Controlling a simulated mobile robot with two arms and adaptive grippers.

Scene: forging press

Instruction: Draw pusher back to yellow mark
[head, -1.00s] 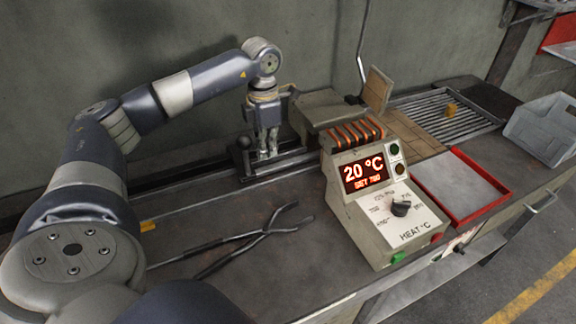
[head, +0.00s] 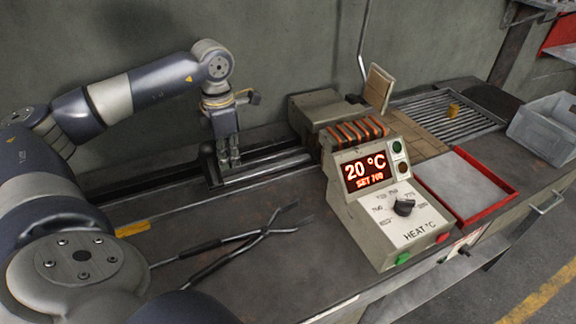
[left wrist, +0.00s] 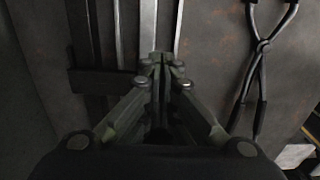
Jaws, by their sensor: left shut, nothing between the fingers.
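The pusher (head: 209,166) is a dark block on the long rail track (head: 265,163) left of the heater. It also shows as a dark bar in the left wrist view (left wrist: 100,83). The yellow mark (head: 132,229) is a short strip on the bench at the rail's front edge, left of the pusher. My left gripper (head: 230,163) points down at the pusher, on its heater side. Its fingers (left wrist: 162,62) are together with nothing between them. The fingers hide part of the pusher, and I cannot tell exact contact. My right gripper is not in view.
Black tongs (head: 240,240) lie on the bench in front of the rail. The heater (head: 385,195) reads 20 °C. A red-rimmed tray (head: 513,190), a slatted rack (head: 470,122) and a grey bin (head: 548,130) stand to the right. The rail's left stretch looks clear.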

